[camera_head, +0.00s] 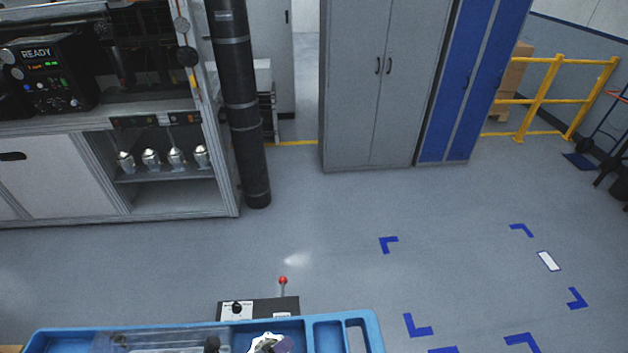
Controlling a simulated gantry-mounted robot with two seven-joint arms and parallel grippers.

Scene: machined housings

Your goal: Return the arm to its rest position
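Neither of my grippers shows in the head view, and no arm of mine can be made out. A blue tray (372,330) lies at the bottom edge, cut off by the frame. In it are a clear plastic container (165,342) and a bright metal part (268,344), possibly a machined housing. A small dark rounded thing (212,344) shows beside the container; I cannot tell what it is.
A control box (258,308) with a red-knobbed lever stands behind the tray. A machine (45,75) reading READY and a black column (240,100) stand at left. Grey cabinets (372,80) and a yellow railing (545,95) are behind. Blue-marked floor at right is clear.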

